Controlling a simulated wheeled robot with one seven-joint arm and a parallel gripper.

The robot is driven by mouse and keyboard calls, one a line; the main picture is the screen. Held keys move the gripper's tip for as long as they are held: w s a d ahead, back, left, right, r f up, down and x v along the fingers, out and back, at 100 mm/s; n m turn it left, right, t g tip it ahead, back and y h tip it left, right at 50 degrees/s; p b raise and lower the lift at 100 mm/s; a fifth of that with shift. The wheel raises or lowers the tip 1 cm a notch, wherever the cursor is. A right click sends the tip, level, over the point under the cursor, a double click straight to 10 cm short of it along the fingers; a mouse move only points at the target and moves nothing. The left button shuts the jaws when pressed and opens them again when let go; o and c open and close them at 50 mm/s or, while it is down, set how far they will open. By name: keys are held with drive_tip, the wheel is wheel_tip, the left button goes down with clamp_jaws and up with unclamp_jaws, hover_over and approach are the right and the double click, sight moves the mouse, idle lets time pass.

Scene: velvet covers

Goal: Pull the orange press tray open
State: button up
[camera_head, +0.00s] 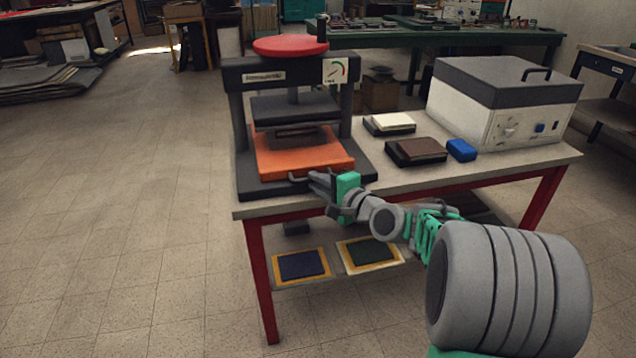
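The orange press tray (300,155) lies flat in the base of a dark press (233,110) on the near left of the table. A small handle (298,178) shows at its front edge. My gripper (318,182) reaches in from the right, with its fingertips at or very close to the right end of this handle. The fingers are small and partly overlap the handle and press base. I cannot tell whether they touch the handle or are closed around it.
Floor is clear left of the red-framed table (470,178).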

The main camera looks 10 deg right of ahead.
clamp_jaws()
idle(1.1)
